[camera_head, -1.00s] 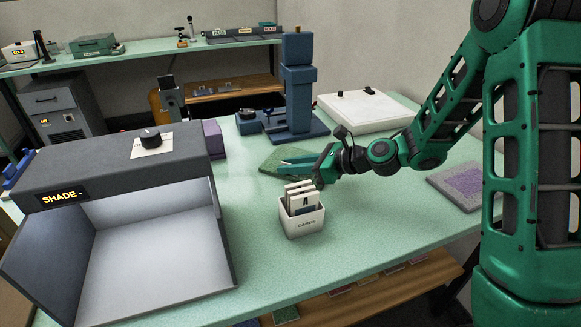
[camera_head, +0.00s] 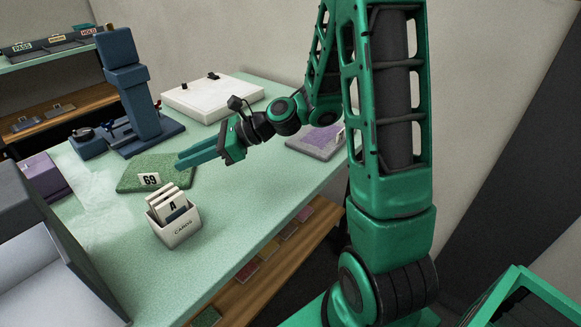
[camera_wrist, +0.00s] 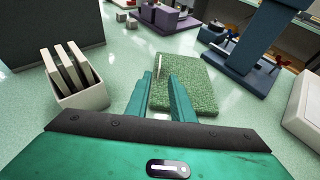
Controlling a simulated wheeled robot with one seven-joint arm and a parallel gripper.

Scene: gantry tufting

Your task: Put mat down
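A green textured mat (camera_head: 137,181) lies flat on the pale green bench, and also shows in the wrist view (camera_wrist: 185,88). My gripper (camera_head: 182,160) is at the mat's right side in the head view. In the wrist view its two fingers (camera_wrist: 160,82) are apart with nothing held between them; they overlap the mat's near part. The exact gap between fingers and mat is hard to tell.
A white box of cards (camera_head: 178,232) stands close to the mat. A blue press-like stand (camera_head: 140,100) and a white flat case (camera_head: 210,97) are behind. A purple mat (camera_head: 318,140) lies right. The grey shade booth (camera_head: 30,225) is at left.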

